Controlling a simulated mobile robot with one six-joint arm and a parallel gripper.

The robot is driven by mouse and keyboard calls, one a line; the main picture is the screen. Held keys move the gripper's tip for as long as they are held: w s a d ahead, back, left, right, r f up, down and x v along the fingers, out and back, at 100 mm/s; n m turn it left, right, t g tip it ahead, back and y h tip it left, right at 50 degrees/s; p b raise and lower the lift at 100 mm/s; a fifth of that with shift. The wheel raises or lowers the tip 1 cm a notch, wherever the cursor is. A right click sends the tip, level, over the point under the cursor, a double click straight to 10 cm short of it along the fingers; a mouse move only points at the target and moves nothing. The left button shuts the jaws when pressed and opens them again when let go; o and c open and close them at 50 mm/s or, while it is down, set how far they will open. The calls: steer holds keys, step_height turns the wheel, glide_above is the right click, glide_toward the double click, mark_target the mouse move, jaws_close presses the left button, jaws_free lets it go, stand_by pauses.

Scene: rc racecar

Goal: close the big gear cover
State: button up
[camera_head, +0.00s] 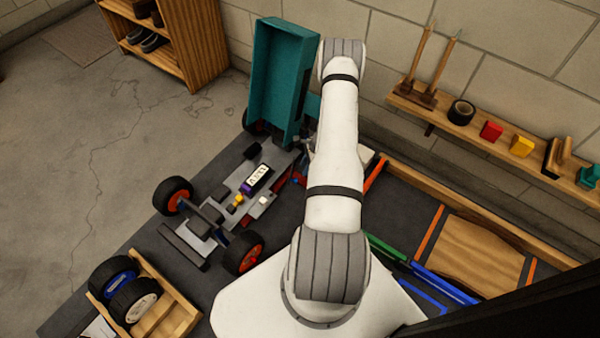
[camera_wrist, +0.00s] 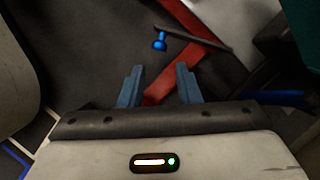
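The rc car chassis (camera_head: 235,195) sits on the dark bench top with wheels and a battery showing. A large teal cover (camera_head: 283,75) stands raised at the chassis's far end; I cannot tell if this is the big gear cover. A teal edge also shows at the top right of the wrist view (camera_wrist: 309,25). My gripper (camera_wrist: 160,85) is open, with two blue-grey fingers apart and nothing held between them. A red bar (camera_wrist: 190,62) runs behind the fingers, and a small blue knob (camera_wrist: 160,41) lies beyond. In the head view my arm hides most of the gripper.
A wooden tray (camera_head: 165,320) with loose wheels stands at the lower left. A wall shelf (camera_head: 480,140) holds tools and small coloured blocks at the right. A wooden-edged tray (camera_head: 480,222) with a wooden panel lies below it. The floor at the left is clear.

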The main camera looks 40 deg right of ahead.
steer(key=b+x, duration=0.3)
steer(key=x, duration=0.5)
steer(key=shift+n, duration=0.3)
jaws_close()
